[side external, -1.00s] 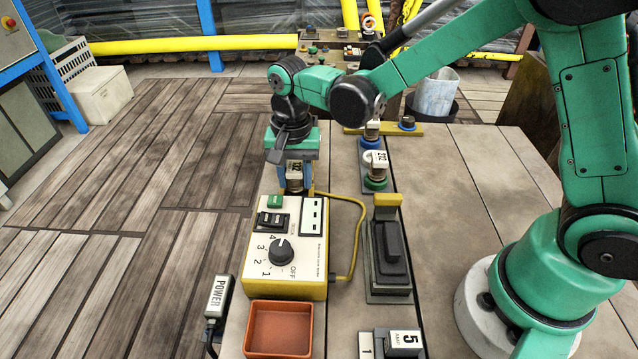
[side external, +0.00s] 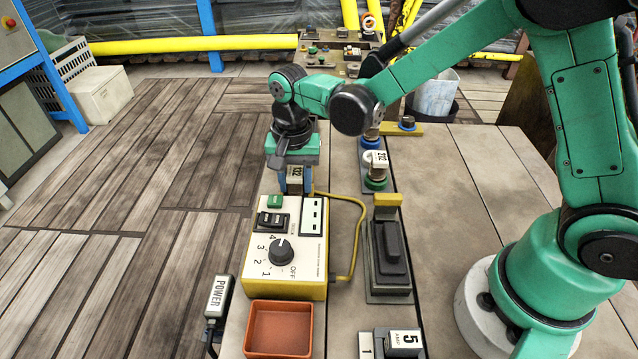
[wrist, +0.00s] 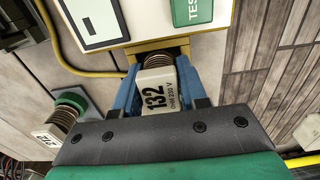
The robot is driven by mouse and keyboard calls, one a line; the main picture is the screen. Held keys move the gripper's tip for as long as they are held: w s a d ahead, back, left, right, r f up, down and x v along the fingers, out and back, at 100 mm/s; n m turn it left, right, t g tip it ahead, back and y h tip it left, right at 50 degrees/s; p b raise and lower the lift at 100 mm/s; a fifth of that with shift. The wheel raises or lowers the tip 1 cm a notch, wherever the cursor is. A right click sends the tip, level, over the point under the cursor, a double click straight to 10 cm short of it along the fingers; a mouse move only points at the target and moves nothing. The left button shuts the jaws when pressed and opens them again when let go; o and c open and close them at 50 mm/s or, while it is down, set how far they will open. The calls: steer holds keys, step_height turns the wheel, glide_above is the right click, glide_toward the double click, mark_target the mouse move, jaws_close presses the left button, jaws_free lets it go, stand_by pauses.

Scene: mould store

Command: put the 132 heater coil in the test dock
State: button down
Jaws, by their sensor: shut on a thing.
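The 132 heater coil (wrist: 157,90) has a pale cap lettered 132 and a ribbed coppery end. In the wrist view it lies between the two blue fingers of my gripper (wrist: 158,72), which is shut on it. Its ribbed end is at the yellow ledge (wrist: 143,47) on the tester's edge, which I take for the test dock. I cannot tell whether the coil is seated. In the side view my gripper (side external: 295,182) points down at the far end of the tester box (side external: 284,245), and the coil's cap (side external: 297,173) shows between the fingers.
A yellow cable (side external: 361,225) loops beside the tester.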

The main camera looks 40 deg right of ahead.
jaws_free()
stand_by(0.4)
steer(key=shift+r, duration=3.8)
